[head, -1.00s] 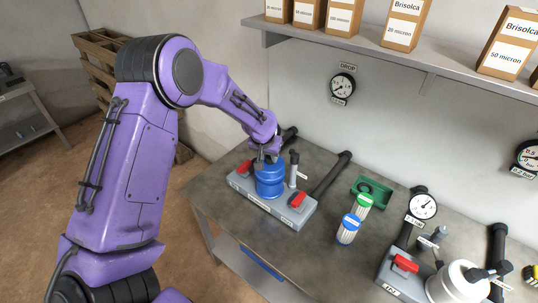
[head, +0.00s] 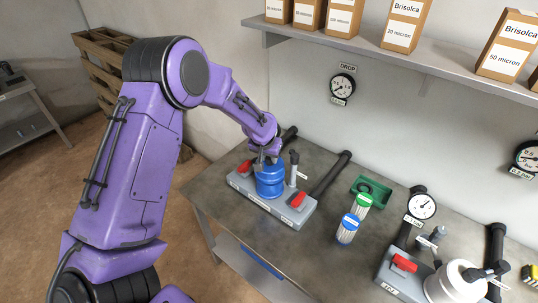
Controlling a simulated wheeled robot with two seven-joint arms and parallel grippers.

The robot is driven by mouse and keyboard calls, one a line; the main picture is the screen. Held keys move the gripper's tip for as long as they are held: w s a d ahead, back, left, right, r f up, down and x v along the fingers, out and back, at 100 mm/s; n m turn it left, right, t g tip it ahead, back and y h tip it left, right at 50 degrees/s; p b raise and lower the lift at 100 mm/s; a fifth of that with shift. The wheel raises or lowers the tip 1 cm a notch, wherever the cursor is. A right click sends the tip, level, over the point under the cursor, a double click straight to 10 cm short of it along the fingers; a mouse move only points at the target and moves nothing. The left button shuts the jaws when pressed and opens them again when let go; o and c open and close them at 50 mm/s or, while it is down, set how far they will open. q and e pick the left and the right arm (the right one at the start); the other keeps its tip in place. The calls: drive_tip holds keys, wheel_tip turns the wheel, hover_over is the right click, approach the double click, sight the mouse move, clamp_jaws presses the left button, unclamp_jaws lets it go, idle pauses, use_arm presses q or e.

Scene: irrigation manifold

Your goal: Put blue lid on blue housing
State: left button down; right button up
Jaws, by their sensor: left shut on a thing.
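The blue housing (head: 270,186) stands upright on a grey manifold block with red handles at the left of the table. The blue lid (head: 269,167) appears as the upper blue part, on or right at the top of the housing; I cannot tell whether it is fully seated. My left gripper (head: 266,158) is shut on the blue lid from above and hides part of its top. My right gripper is not in view.
A black pipe (head: 331,174) runs behind the housing. A white housing (head: 455,282) stands at the right. Bare tabletop lies in front.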

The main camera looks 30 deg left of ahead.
use_arm(q)
drive_tip(key=shift+f, duration=0.45)
idle(1.1)
drive_tip(key=shift+c, duration=1.2)
unclamp_jaws()
drive_tip(key=shift+r, duration=3.5)
